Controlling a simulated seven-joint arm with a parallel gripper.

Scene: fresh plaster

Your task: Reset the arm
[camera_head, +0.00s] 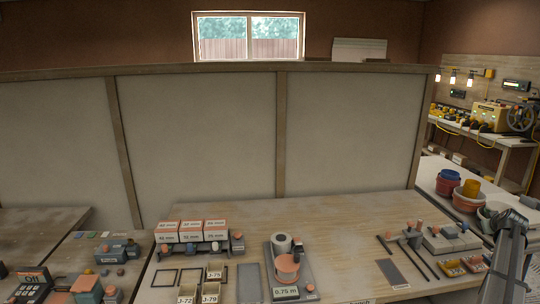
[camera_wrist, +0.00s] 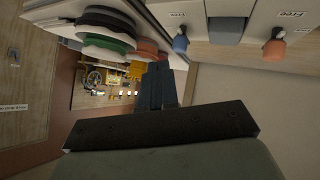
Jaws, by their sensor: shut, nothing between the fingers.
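My gripper (camera_wrist: 158,85) shows in the wrist view as dark fingers pressed together, with nothing held. It is over the room's right side, with buckets and a distant workbench beyond the fingertips; the view looks upside down. In the head view, part of my grey arm (camera_head: 508,255) rises at the lower right edge, beside the wooden table (camera_head: 350,222). The fingers cannot be made out clearly there. No part of my arm covers the middle of the table.
Buckets (camera_head: 467,196) stand close to my arm. A plaster partition (camera_head: 195,140) rises behind. The table's middle is clear.

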